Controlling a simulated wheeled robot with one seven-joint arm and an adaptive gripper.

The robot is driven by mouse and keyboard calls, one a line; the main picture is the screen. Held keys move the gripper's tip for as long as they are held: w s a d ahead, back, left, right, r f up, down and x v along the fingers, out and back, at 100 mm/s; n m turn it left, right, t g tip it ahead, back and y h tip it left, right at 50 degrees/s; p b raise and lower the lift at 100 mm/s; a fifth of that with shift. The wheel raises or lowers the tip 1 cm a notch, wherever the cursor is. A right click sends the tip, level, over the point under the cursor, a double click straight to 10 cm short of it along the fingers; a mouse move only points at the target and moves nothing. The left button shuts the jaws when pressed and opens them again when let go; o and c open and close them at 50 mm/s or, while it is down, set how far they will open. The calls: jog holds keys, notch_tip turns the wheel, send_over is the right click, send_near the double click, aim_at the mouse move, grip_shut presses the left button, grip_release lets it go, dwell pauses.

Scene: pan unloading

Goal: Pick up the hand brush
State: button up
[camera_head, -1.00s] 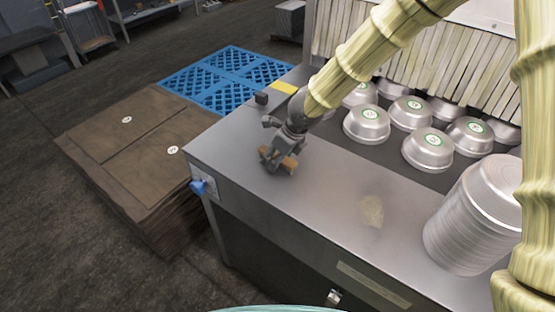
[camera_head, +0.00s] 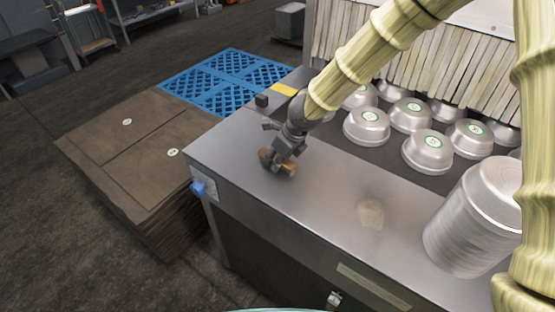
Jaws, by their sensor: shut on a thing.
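The hand brush (camera_head: 289,167) is a small brown, wooden-looking piece at the left part of the metal counter. My gripper (camera_head: 278,163) reaches down to it and is shut on it. The fingers hide much of the brush. I cannot tell whether the brush still touches the counter top or is just above it.
The metal counter (camera_head: 240,150) is clear around my gripper, apart from a pale stain. Several upturned metal pans (camera_head: 427,150) stand behind on the right. A stack of pans (camera_head: 465,225) stands at the right front. Brown stacked sheets (camera_head: 110,150) and a blue pallet (camera_head: 225,78) lie left of the counter.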

jog(key=shift+r, duration=0.1)
jog(key=shift+r, duration=0.55)
notch_tip(320, 180, up, 9)
jog(key=shift+r+b, duration=0.1)
jog(key=shift+b, duration=0.45)
jog(key=o, duration=0.3)
jog(key=shift+c, duration=0.8)
jog(key=shift+p, duration=0.35)
